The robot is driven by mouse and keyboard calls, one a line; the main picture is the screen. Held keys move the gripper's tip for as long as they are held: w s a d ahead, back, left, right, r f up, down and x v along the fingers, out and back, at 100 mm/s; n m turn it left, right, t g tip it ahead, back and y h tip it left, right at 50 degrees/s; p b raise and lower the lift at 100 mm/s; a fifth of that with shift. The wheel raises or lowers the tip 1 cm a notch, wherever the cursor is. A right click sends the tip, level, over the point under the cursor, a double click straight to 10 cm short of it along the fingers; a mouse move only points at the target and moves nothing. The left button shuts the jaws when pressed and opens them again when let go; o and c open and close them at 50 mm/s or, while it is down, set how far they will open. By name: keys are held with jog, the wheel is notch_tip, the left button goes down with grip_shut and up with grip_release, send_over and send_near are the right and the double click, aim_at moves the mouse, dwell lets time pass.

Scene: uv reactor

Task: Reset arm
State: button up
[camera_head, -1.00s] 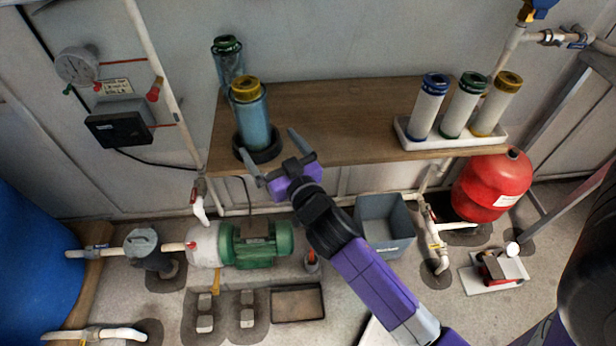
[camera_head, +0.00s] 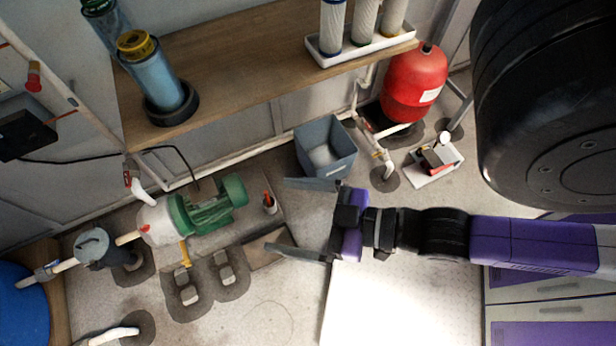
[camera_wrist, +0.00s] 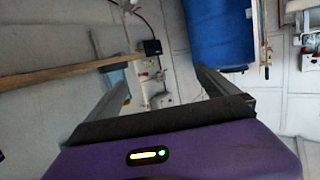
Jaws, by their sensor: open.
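My gripper (camera_head: 288,218) is open and empty in the head view. It points left, with its two long grey fingers spread apart, above the floor to the right of the green pump (camera_head: 205,208). In the wrist view the fingers (camera_wrist: 165,82) also stand apart with nothing between them. My purple and black arm stretches to the right. The wooden shelf (camera_head: 225,82) lies beyond the gripper and apart from it.
A blue-bodied filter with a yellow cap (camera_head: 158,72) stands on the shelf's left end. A white tray (camera_head: 362,47) holds cartridges at its right. A grey bin (camera_head: 325,148), red tank (camera_head: 413,84) and blue barrel (camera_head: 25,308) stand below. The floor front-left is partly clear.

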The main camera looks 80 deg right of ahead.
jog(key=s, duration=0.1)
jog(key=s+r, duration=0.2)
jog(key=shift+a+y, duration=0.3)
jog(key=shift+r+p, duration=0.9)
jog(key=shift+p, duration=0.05)
